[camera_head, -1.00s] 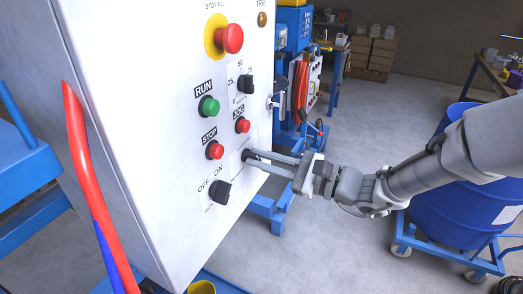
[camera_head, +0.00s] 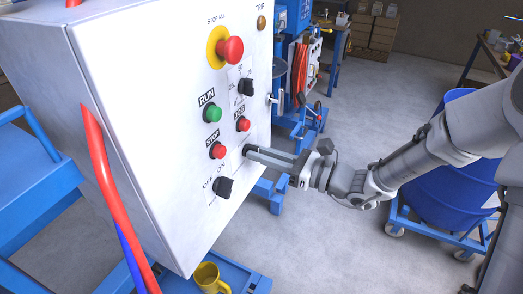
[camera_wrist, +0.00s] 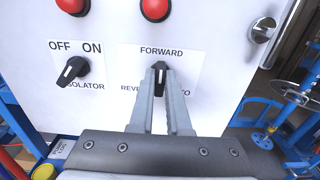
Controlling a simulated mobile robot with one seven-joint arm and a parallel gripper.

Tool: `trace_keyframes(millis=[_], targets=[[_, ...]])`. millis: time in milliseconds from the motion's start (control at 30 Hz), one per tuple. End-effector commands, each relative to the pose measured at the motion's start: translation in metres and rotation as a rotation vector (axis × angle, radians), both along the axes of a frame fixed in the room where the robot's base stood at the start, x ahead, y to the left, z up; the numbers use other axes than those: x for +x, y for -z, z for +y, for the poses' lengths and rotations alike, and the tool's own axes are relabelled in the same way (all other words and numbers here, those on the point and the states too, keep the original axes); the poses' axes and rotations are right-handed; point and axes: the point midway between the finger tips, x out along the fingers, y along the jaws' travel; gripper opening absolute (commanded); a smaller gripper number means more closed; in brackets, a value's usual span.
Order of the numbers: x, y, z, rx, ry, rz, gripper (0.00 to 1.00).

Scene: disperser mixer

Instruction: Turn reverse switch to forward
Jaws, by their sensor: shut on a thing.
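The reverse switch (camera_wrist: 160,76) is a small black knob on the white panel. In the wrist view its pointer appears to aim up at the FORWARD label; REVERSE is printed at lower left, and the lower right label is partly covered. My gripper (camera_wrist: 160,90) is shut on the knob, with one grey finger on each side. In the head view my gripper (camera_head: 250,152) reaches the panel from the right, and its fingertips hide most of the knob.
The isolator switch (camera_wrist: 72,70) is left of my gripper. A red stop button (camera_head: 218,151) and a red jog button (camera_head: 243,124) sit above. A metal door handle (camera_wrist: 263,30) projects at the panel's right. A blue drum (camera_head: 440,190) stands behind my arm.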

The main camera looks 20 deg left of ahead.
Motion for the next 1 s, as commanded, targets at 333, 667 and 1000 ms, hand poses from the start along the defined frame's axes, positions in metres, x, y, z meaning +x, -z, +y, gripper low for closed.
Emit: trace_keyframes(millis=[333,667,1000], targets=[[0.0002,0.0003,0.0,-0.001,0.0,0.002,0.0],[0.0001,0.0002,0.0,0.0,0.0,0.002,0.45],[0.0002,0.0002,-0.0021,0.0,0.001,0.001,0.45]])
